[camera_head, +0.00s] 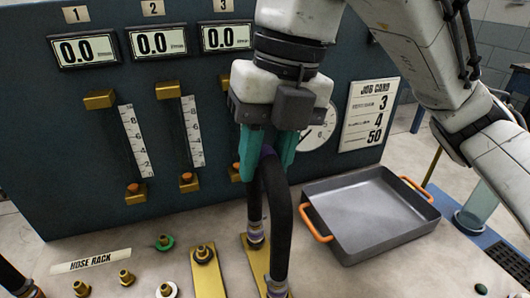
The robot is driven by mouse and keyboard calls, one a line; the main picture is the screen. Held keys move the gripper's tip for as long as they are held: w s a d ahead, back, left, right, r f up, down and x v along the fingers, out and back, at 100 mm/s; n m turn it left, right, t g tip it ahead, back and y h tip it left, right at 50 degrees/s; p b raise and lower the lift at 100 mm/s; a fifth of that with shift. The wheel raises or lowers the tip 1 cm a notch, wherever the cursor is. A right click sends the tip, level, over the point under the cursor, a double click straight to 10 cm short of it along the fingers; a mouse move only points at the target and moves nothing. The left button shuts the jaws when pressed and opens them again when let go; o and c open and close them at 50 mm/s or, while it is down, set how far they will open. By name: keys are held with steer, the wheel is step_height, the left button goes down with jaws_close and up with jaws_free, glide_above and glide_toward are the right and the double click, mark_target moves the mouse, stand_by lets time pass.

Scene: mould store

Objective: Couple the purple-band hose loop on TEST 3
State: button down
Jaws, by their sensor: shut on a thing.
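A black hose loop (281,215) hangs as an upside-down U with purple showing at its top between the jaws. My gripper (267,165), with teal fingers, is shut on the top of this loop. The loop's far end (255,234) and near end (277,287) point down over a brass plate (262,262) on the bench. I cannot tell whether either end is seated on a fitting, as the ends hide what is under them. The display marked 3 (227,37) reads 0.0 on the dark panel; my gripper hides part of the panel below it.
A grey tray with orange handles (372,215) stands to the right. A second brass plate (207,272) with a fitting lies left of the loop. Several loose fittings stand by the HOSE RACK label (91,260). Another black hose (14,280) is at the left edge.

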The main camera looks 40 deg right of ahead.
steer(key=shift+f, duration=0.6)
stand_by(1.9)
steer(key=c, duration=0.7)
jaws_free()
steer(key=shift+c, duration=0.2)
step_height(320, 180, up, 11)
steer(key=d+p, duration=0.2)
steer(key=shift+s+f+p, duration=0.2)
steer(key=shift+s+p, duration=0.1)
steer(key=shift+s, duration=0.05)
